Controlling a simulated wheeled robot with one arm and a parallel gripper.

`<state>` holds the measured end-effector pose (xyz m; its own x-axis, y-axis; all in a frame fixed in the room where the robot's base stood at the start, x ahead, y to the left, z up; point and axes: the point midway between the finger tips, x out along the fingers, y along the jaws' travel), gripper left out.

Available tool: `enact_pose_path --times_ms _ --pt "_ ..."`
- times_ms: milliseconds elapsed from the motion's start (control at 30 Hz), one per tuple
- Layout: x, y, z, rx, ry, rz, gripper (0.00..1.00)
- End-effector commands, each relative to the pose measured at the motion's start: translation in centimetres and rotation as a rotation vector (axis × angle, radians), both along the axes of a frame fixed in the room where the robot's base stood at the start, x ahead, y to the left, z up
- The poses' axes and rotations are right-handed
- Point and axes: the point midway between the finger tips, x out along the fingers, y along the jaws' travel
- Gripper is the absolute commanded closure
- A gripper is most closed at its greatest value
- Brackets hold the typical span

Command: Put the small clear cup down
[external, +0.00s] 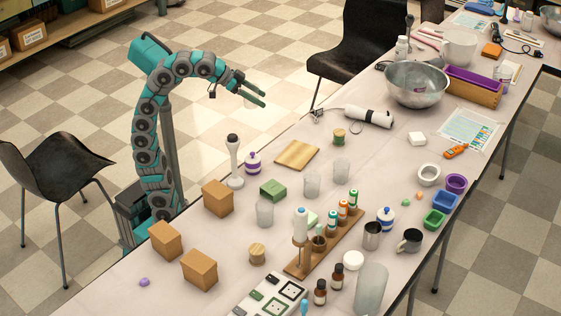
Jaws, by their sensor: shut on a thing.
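My gripper (262,97) is raised beyond the far left edge of the table, over the floor, pointing right. Three similar clear cups stand upright on the table (225,264), apart from my gripper: a near one (265,213), a middle one (312,186) and a far one (342,171).
A wooden rack (345,232) and tall clear cylinder (371,288) lie further in. A black chair (360,45) stands beyond my gripper.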

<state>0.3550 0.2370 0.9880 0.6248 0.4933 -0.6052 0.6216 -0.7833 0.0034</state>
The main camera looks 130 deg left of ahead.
Motion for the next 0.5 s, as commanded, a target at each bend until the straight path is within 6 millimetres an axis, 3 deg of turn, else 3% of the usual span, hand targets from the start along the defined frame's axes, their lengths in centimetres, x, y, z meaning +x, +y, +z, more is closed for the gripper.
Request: enact_pose_path --times_ms 333,500 --pt "0.0 -0.1 -3.2 -0.001 0.000 -0.001 0.77" --pt "0.0 -0.1 -6.3 -0.001 0.003 -0.001 0.77"
